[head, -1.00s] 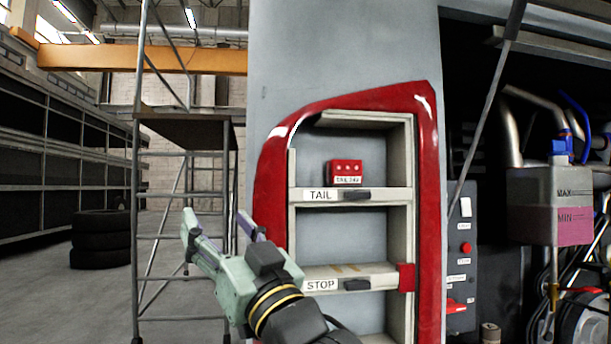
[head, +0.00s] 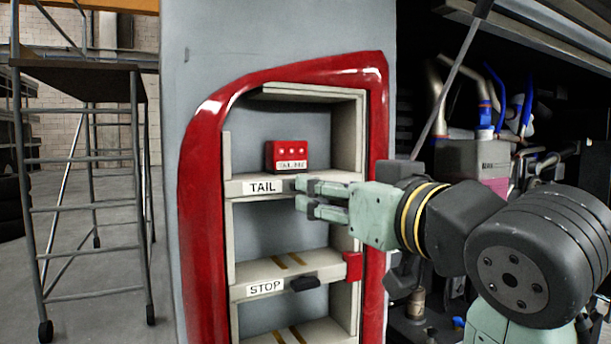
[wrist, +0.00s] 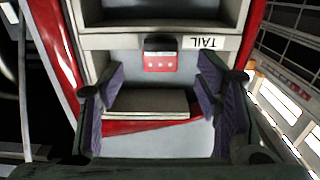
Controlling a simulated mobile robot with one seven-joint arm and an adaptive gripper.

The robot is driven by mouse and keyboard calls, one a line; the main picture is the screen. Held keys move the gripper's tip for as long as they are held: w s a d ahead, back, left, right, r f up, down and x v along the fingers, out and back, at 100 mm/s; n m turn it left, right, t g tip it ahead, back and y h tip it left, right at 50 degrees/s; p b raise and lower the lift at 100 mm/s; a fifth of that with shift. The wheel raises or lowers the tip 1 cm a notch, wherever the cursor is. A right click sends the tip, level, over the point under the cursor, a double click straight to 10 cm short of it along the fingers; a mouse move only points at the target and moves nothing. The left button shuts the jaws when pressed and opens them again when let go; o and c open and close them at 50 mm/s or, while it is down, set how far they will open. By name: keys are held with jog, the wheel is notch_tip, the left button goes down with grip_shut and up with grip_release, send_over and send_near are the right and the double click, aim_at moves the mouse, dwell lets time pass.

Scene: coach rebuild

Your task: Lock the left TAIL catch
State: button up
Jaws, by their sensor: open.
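The TAIL shelf edge (head: 236,188) carries a white TAIL label (head: 262,187), which shows upside down in the wrist view (wrist: 207,43). Its dark catch is right of the label and mostly hidden behind my fingers in the head view. In the wrist view the dark catch (wrist: 158,42) lies across the shelf edge, between and beyond my fingertips. A red lamp block (head: 287,155) sits on the shelf above it. My gripper (head: 305,196) is open and empty, its fingertips close to the catch; contact cannot be told. Whether the catch is locked is not clear.
Below is the STOP shelf with its label (head: 265,288), dark catch (head: 304,284) and a red corner piece (head: 353,266). A raised red frame (head: 200,200) surrounds the shelves. A scaffold (head: 75,170) stands left; pipes and a tank (head: 470,165) are on the right.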

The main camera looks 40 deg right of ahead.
jog(key=p+x, duration=0.2)
jog(key=x, duration=0.5)
jog(key=shift+w, duration=0.25)
jog(key=shift+c, duration=0.3)
jog(key=c, duration=1.1)
